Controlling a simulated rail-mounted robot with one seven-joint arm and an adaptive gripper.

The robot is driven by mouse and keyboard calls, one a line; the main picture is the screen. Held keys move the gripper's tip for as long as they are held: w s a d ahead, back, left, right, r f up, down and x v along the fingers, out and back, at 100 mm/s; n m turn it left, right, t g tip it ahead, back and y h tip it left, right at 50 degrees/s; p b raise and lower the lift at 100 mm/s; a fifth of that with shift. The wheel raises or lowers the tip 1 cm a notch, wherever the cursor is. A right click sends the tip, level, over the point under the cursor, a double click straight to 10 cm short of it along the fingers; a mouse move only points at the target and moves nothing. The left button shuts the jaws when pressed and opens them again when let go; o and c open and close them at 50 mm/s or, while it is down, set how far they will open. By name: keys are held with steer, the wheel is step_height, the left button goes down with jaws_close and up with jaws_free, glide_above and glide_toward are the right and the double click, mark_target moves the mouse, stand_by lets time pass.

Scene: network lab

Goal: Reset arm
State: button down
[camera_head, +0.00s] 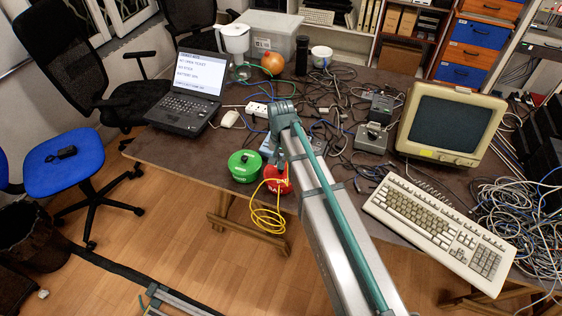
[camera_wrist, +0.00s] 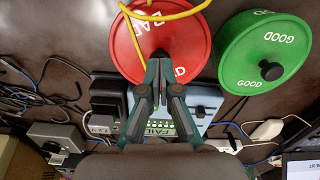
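My gripper (camera_head: 279,160) hangs at the end of my arm near the table's front edge, beside a red round container (camera_head: 277,180). In the wrist view my gripper's fingers (camera_wrist: 161,66) converge with their tips close together, and I see nothing held between them. The red container (camera_wrist: 188,40) lies beyond the tips there, with white lettering and a yellow cable (camera_wrist: 165,15) across it. The yellow cable (camera_head: 267,217) also hangs in loops over the table's edge. My arm hides part of the table.
A green round container (camera_head: 244,166) marked GOOD stands left of the red one. A device labelled FAIL (camera_wrist: 160,128) sits under the fingers in the wrist view. A laptop (camera_head: 190,95), monitor (camera_head: 450,122), keyboard (camera_head: 437,228) and tangled cables crowd the table (camera_head: 170,150).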

steer(key=shift+f, duration=0.4)
steer(key=shift+r, duration=0.2)
steer(key=shift+r+p, duration=2.2)
steer(key=shift+r, duration=1.2)
